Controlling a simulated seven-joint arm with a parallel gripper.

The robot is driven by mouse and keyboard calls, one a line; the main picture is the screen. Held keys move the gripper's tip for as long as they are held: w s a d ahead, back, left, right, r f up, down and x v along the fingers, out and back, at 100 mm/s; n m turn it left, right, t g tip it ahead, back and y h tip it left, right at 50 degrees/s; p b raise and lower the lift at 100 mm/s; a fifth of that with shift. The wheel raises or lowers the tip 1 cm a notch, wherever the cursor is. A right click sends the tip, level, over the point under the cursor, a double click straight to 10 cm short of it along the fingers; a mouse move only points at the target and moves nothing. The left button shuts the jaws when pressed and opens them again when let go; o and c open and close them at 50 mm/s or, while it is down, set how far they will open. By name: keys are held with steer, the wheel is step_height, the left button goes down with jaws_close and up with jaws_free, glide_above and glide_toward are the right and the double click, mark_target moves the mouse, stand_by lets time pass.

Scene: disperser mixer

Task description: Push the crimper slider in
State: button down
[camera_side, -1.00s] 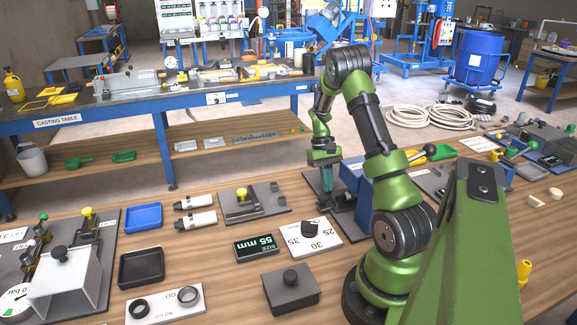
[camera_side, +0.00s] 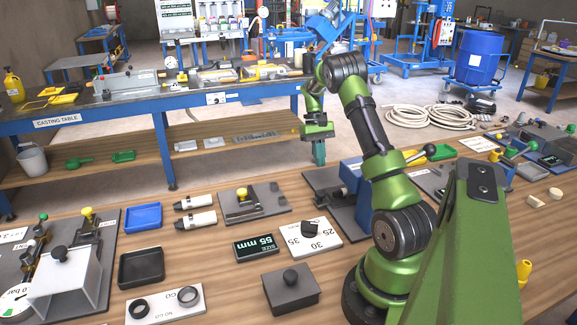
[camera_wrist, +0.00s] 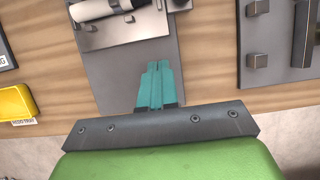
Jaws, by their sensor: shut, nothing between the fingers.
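A blue machine body (camera_side: 357,185), which looks like the crimper, stands on a dark grey base plate (camera_side: 322,181) left of my arm. My arm hides part of it. A small grey part (camera_side: 345,197) at its left side may be the slider; I cannot tell how far in it sits.
A plate with a yellow-knobbed fixture (camera_side: 243,203) lies left of the blue body. A white number card (camera_side: 310,238) and a size display (camera_side: 256,246) lie nearer. In the wrist view a dark plate with blocks (camera_wrist: 258,60) is right, a yellow tray (camera_wrist: 16,102) left.

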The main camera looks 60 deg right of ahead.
steer(key=v, duration=0.4)
glide_toward(317, 187)
step_height(317, 187, down, 5)
steer(key=shift+w+d+r, duration=0.15)
steer(key=shift+s+a+f, duration=0.25)
steer(key=shift+s+a, duration=0.25)
steer(key=shift+s+a+f, duration=0.2)
steer(key=shift+s+a, duration=0.8)
steer(key=shift+s+a, duration=1.3)
